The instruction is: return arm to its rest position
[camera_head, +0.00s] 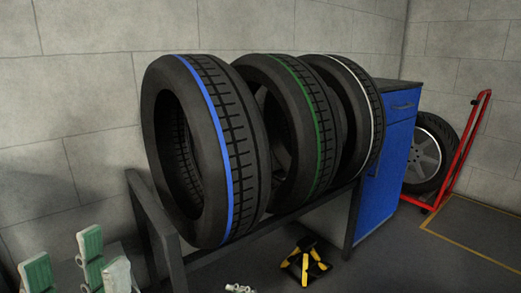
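My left gripper (80,258) shows at the lower left corner, in front of the tire rack. Its pale fingers with green pads point up and stand apart. I see nothing held between them. Its base and the rest of the arm are cut off by the bottom edge of the view.
A dark metal rack (152,220) holds a blue-striped tire (240,135), a green-striped tire (318,115) and a white-striped tire (362,100). A blue cabinet (385,165), a wheel (425,150) and a red hand truck (466,150) stand right. A yellow-and-black object (305,262) lies on the floor.

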